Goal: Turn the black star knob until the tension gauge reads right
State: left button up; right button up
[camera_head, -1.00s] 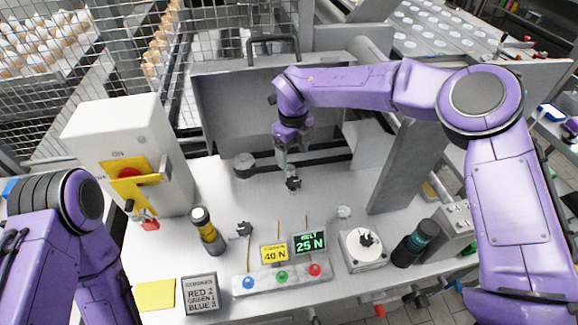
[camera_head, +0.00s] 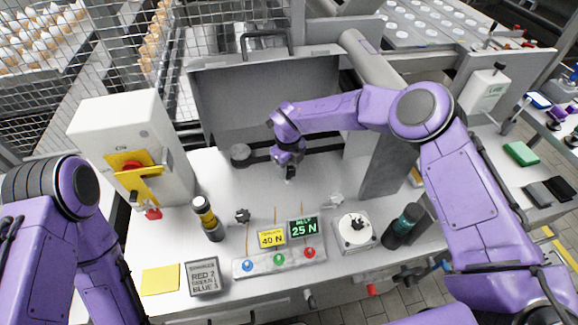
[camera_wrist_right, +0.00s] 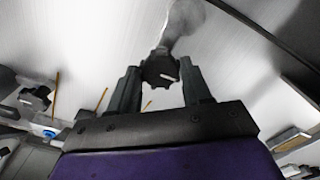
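My right gripper (camera_head: 289,172) points down above the white worktop at its rear middle. In the right wrist view a black star knob (camera_wrist_right: 160,67) lies between my two fingers, with a grey metal part behind it. The fingers are apart, and I cannot tell whether they touch the knob. In the head view this knob is largely hidden by the gripper. The green-lettered belt display (camera_head: 303,228) reads 25 N. A yellow sign (camera_head: 271,237) beside it shows 40 N. My left arm is at the left edge; its gripper is out of view.
Another black star knob (camera_head: 242,215) stands left of the display, and one sits on a round white base (camera_head: 355,233). A white switch box (camera_head: 124,125) is left; a grey panel rises behind.

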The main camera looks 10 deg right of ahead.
jog(key=c, duration=0.5)
jog(key=shift+o, duration=0.2)
jog(key=shift+f, duration=0.1)
jog(key=m+b, duration=0.2)
jog(key=shift+f+m+b, duration=0.15)
jog(key=shift+m+b, duration=0.15)
jog(key=shift+b, duration=0.1)
jog(key=m+b, duration=0.9)
jog(key=m, duration=0.1)
jog(key=shift+m, duration=0.4)
jog(key=shift+d+r+m+b, duration=0.1)
jog(key=shift+r+m+b, duration=0.1)
jog(key=shift+m+b, duration=1.85)
jog(key=shift+m, duration=0.25)
